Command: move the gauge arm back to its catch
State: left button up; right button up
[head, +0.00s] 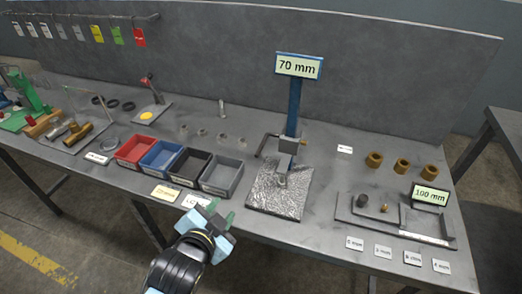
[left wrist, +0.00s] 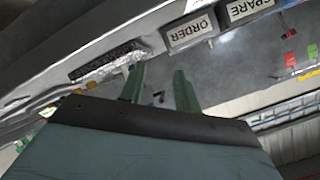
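The gauge is a blue upright post (head: 294,105) with a "70 mm" sign (head: 299,66) on top, standing behind a rough grey plate (head: 279,192). A dark bent arm (head: 264,143) sticks out to the left at mid-height of the post, by a grey block (head: 288,145). I cannot make out a catch or whether the arm touches one. My left gripper (head: 221,211) is in front of the bench edge, left of the plate and apart from the gauge. In the left wrist view its green fingers (left wrist: 160,88) are spread with nothing between them. My right gripper is not in view.
Red (head: 136,151), blue (head: 160,157), black (head: 190,166) and grey (head: 221,175) bins stand left of the plate. An L-shaped dark tray (head: 395,230) with a "100 mm" sign (head: 430,195) and several brown rings are at the right. Small pegs stand behind the bins.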

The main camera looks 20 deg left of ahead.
aim_at(259, 150)
pick_arm(q)
jog(key=w+d+r+m+t+h, duration=0.1)
jog(key=w+d+r+m+t, duration=0.3)
jog(key=r+t, duration=0.15)
jog(key=shift+g, duration=0.25)
jog(key=w, duration=0.5)
jog(key=w+b, duration=0.1)
jog(key=w, duration=0.5)
jog(key=shift+w+d+r, duration=0.2)
jog(key=shift+w, duration=0.8)
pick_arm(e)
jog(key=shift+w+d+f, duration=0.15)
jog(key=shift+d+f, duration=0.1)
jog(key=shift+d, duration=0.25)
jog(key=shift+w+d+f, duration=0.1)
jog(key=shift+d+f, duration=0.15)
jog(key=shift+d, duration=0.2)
pick_arm(q)
jog(key=c, duration=0.7)
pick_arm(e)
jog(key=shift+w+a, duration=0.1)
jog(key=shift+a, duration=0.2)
